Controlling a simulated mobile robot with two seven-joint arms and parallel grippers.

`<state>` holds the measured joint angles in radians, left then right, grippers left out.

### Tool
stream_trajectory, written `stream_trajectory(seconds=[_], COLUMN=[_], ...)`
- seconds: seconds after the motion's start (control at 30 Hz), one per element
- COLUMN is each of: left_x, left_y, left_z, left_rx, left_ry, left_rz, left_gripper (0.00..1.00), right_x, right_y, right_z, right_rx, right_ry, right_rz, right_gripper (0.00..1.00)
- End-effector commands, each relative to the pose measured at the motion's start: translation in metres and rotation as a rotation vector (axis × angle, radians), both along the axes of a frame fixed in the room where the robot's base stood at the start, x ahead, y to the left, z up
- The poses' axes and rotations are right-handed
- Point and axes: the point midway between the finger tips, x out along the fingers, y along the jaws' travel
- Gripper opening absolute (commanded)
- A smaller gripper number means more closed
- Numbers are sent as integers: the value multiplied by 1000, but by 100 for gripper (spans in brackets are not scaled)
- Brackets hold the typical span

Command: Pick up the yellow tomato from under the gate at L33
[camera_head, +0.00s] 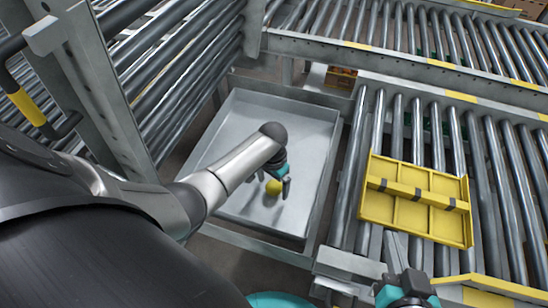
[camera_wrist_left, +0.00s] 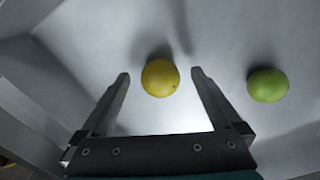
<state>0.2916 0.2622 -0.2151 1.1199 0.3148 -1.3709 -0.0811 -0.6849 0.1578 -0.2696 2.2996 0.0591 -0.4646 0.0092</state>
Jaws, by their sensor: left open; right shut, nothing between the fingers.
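The yellow tomato (camera_head: 273,187) lies in a grey metal tray (camera_head: 322,113), partly covered by my left gripper (camera_head: 276,180). In the left wrist view the yellow tomato (camera_wrist_left: 160,78) shows between the tips of my open left gripper (camera_wrist_left: 160,74), with a gap on each side. I cannot tell how far below the tips it lies. A green tomato (camera_wrist_left: 267,85) lies to the right, outside the fingers; my arm hides it in the head view. My right gripper (camera_head: 396,256) is shut and empty at the bottom. No L33 label is readable.
A steep roller section (camera_head: 190,70) borders the tray on the left. Roller conveyors run behind and to the right. A yellow divided crate (camera_head: 373,205) sits on the right rollers, close to my right gripper. The tray has raised walls.

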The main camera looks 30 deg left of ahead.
Motion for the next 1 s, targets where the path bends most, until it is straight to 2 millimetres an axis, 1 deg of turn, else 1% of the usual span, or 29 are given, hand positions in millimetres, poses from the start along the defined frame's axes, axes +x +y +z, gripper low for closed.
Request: stream_trajectory(seconds=[0.03,0.23,0.57,0.67,1.0], left_x=[0,0,0,0,0], left_y=[0,0,0,0,0], left_z=[-3,-8,-8,-8,-8], left_rx=[0,0,0,0,0], left_ry=[0,0,0,0,0], left_rz=[0,0,0,0,0], left_gripper=[98,98,98,88,50], right_x=[-1,-1,0,0,0], right_y=[3,9,10,10,10], right_z=[-1,4,6,6,6], right_rx=[13,53,62,62,61], right_ry=[-18,-84,-99,-99,-98], right_rz=[2,2,3,2,2], right_gripper=[0,0,0,0,0])
